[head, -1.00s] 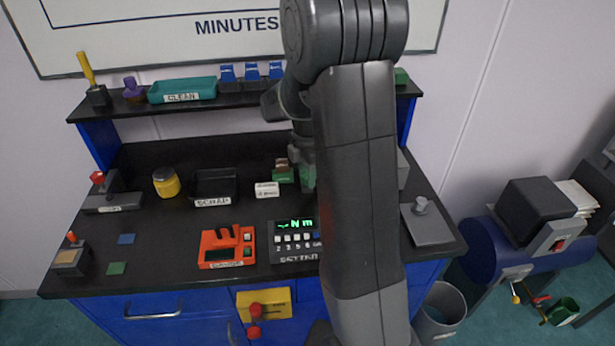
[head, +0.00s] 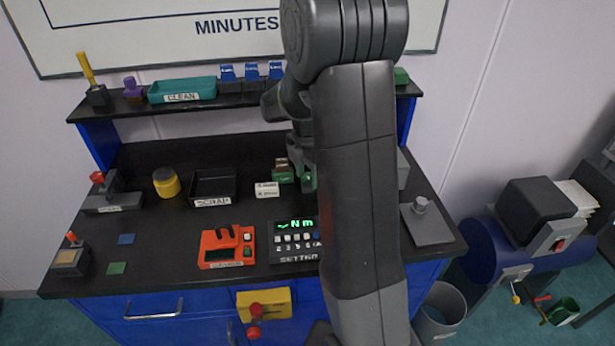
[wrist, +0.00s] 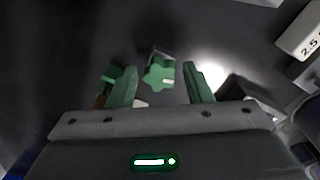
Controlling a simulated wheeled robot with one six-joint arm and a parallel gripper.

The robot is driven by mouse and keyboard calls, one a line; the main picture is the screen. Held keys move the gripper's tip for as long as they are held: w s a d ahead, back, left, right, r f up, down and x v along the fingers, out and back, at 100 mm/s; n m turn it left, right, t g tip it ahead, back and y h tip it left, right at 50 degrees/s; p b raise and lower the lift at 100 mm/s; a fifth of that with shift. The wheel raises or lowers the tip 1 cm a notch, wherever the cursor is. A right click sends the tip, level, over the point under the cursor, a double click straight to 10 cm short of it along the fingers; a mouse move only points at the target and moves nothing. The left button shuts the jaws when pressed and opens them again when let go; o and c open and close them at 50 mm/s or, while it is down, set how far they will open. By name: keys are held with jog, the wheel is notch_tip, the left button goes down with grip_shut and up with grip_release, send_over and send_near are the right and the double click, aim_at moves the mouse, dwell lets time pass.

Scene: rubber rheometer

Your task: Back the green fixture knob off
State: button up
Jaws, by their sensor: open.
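The green fixture knob (wrist: 159,74), lobed like a star, shows in the wrist view on a small dark grey mount. My gripper (wrist: 161,68) is open. Its two green fingers stand on the left and right of the knob, with a visible gap on each side. I cannot tell how far the knob lies beyond the fingertips. In the head view my gripper (head: 306,165) is at the back of the bench, mostly behind my arm. The knob cannot be made out there.
A green and brown block (head: 284,173) stands just left of my gripper. A grey plate with a post (head: 427,222) is at the right.

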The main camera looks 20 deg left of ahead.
jog(key=m, duration=0.4)
jog(key=shift+m, duration=0.3)
jog(key=m, duration=1.3)
jog(key=shift+m, duration=0.3)
jog(key=shift+c, duration=0.5)
jog(key=c, duration=0.7)
jog(key=shift+n, duration=2.4)
jog(key=shift+c, duration=0.2)
